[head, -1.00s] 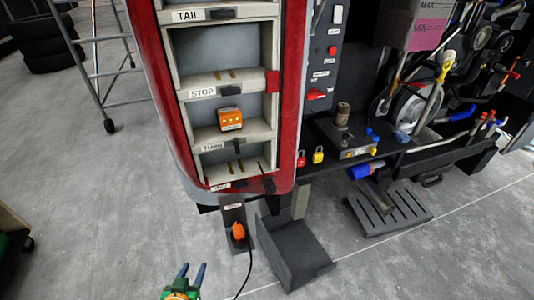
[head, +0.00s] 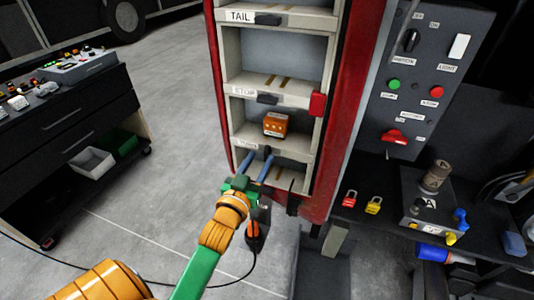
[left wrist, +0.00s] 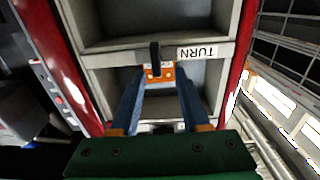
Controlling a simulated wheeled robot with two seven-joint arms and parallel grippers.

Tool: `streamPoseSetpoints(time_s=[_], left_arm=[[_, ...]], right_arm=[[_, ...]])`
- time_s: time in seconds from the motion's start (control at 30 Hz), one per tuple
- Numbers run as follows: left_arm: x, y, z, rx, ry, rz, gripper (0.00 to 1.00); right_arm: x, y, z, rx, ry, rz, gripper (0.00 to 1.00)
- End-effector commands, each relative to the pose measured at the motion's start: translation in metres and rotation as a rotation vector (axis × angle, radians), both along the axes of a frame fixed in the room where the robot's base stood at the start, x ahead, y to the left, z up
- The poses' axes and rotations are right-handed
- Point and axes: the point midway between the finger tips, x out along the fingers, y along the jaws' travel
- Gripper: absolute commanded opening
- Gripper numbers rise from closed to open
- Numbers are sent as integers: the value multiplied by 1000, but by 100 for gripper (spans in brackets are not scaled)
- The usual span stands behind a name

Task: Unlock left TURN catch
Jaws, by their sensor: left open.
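The black TURN catch (head: 267,153) sits on the lowest labelled crossbar of the red-edged rack, right of the TURN label. It stands upright, while the STOP catch (head: 267,99) and TAIL catch (head: 267,19) lie sideways. In the left wrist view, which is upside down, the TURN catch (left wrist: 155,58) is beside the TURN label (left wrist: 203,53). My left gripper (head: 259,158) is open, its blue fingers pointing at the crossbar, one to each side of the catch. Contact cannot be told. An orange lamp unit (head: 276,124) sits in the compartment above. My right gripper is out of view.
A control panel (head: 425,75) with buttons and switches stands right of the rack. Red and yellow padlocks (head: 373,206) lie on the black shelf below it. A dark drawer cabinet (head: 70,130) stands at the left. The grey floor between is open.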

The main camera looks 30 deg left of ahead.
Motion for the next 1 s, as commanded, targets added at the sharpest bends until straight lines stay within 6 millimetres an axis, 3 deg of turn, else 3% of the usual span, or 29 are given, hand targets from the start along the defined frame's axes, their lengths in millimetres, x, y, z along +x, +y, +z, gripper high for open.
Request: streamPoseSetpoints(time_s=[0.13,0.4,0.57,0.6,1.0], left_arm=[[19,4,1,-1,0,-1,46],[23,5,-1,0,2,-1,46],[23,5,-1,-1,2,-1,3],[23,5,-1,-1,2,-1,0],[23,5,0,36,12,-1,0]], right_arm=[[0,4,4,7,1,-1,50],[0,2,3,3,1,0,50],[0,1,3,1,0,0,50],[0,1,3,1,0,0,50],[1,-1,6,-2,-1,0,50]])
